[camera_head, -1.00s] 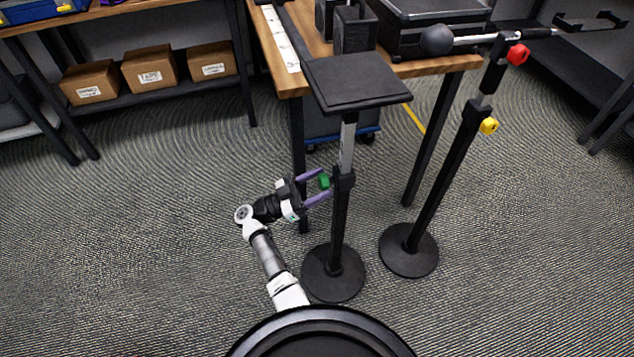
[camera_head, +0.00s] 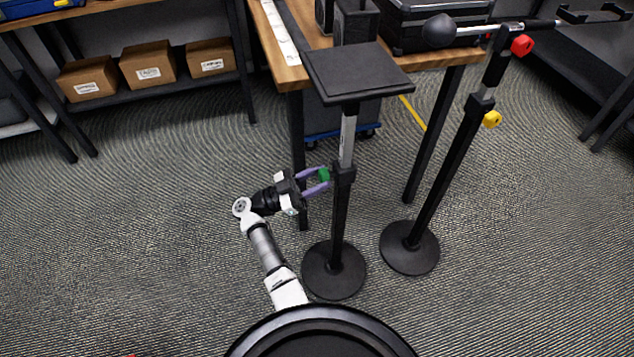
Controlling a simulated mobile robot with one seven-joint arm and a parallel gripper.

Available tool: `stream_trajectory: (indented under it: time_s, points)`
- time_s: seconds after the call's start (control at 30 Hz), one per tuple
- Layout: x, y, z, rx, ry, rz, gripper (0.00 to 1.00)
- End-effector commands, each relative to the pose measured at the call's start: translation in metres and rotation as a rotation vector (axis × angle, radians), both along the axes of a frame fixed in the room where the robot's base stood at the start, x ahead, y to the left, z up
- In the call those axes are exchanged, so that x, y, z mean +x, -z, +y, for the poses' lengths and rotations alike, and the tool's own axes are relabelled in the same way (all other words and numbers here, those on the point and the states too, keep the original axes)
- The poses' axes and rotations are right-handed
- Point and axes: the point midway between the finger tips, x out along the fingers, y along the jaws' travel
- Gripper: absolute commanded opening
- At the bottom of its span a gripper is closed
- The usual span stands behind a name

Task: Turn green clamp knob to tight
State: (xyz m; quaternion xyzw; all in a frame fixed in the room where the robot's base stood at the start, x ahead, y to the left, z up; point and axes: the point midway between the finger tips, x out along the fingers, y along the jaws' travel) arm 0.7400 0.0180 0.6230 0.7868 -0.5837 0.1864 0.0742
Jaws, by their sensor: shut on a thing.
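The green clamp knob (camera_head: 324,174) sits on the left side of the black collar on a stand with a flat square top plate (camera_head: 358,72). My gripper (camera_head: 323,180) reaches in from the left at the knob's height. Its two purple fingers are closed around the knob, one above and one below. The stand's pole (camera_head: 340,220) is upright on a round black base (camera_head: 334,270). The knob's turn position is too small to read.
A second stand (camera_head: 444,175) to the right carries a yellow knob (camera_head: 492,119), a red knob (camera_head: 522,45) and a boom. A wooden table (camera_head: 285,70) stands close behind. Cardboard boxes (camera_head: 148,65) sit on a shelf at the back left. The floor at left is clear.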

Motion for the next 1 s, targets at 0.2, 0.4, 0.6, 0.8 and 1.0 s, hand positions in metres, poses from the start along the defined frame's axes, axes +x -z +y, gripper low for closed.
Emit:
stream_trajectory:
  time_s: [0.2,0.4,0.6,0.8,1.0]
  points:
    - [0.0013,0.0075,0.0019,0.054,-0.001,-0.166,0.15]
    - [0.0026,0.0067,0.0024,0.113,-0.001,-0.348,0.15]
    - [0.0039,0.0053,0.0027,0.172,0.001,-0.528,0.15]
    - [0.0046,0.0042,0.0030,0.230,0.002,-0.709,0.15]
    - [0.0054,0.0027,0.0034,0.290,0.003,-0.890,0.15]
